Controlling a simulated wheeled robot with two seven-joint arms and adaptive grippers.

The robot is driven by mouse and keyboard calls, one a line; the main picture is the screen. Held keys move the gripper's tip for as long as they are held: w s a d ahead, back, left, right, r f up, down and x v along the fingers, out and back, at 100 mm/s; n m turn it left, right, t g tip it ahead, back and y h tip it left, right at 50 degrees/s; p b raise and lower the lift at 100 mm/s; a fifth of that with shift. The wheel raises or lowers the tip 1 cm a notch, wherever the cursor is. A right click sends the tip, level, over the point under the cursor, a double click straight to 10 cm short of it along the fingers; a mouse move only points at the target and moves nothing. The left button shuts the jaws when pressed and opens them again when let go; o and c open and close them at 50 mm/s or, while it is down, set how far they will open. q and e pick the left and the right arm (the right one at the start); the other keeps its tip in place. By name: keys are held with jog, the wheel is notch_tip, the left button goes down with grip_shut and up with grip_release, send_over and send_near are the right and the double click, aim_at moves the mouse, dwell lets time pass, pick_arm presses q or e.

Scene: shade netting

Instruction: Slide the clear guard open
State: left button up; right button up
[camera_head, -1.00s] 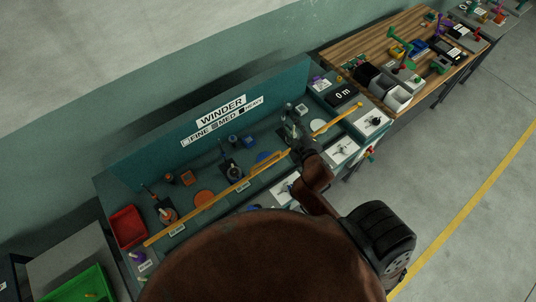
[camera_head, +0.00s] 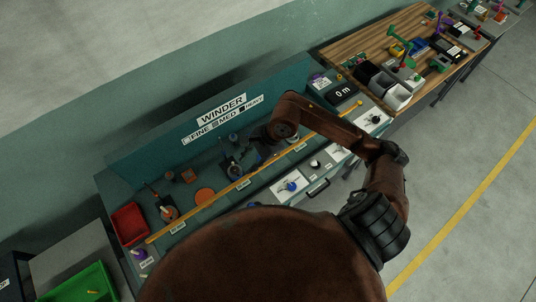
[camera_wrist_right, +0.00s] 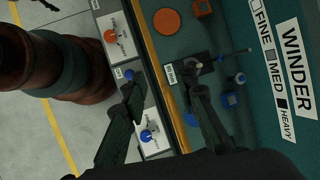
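The winder station (camera_head: 150,190) stands against a teal back panel. A long yellow bar (camera_head: 223,196) runs along the front of its bay. It also shows in the wrist view (camera_wrist_right: 150,50). No clear panel can be made out, so I cannot tell how far the guard is open. My right gripper (camera_head: 248,162) is over the middle of the bay, partly hidden by my own arm. In the wrist view my right gripper (camera_wrist_right: 166,88) has its fingers apart with nothing between them, on either side of the yellow bar. Contact cannot be told. My left gripper is not in view.
An orange disc (camera_head: 204,195) and a spindle (camera_wrist_right: 193,68) lie behind the bar. White panels with knobs, one blue (camera_head: 291,186), line the front. A red bin (camera_head: 129,226) is at the left end. A wooden bench (camera_head: 365,45) stands to the right.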

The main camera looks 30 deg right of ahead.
jog(key=w+d+h, duration=0.1)
jog(key=d+h, duration=0.3)
jog(key=d, duration=0.5)
jog(key=x, duration=0.2)
jog(key=p+x, duration=0.1)
jog(key=x, duration=0.2)
jog(key=d+p+x, duration=0.1)
jog(key=x, duration=0.2)
jog(key=shift+s+f, duration=0.1)
jog(key=shift+f, duration=0.15)
jog(key=shift+c, duration=0.5)
grip_shut()
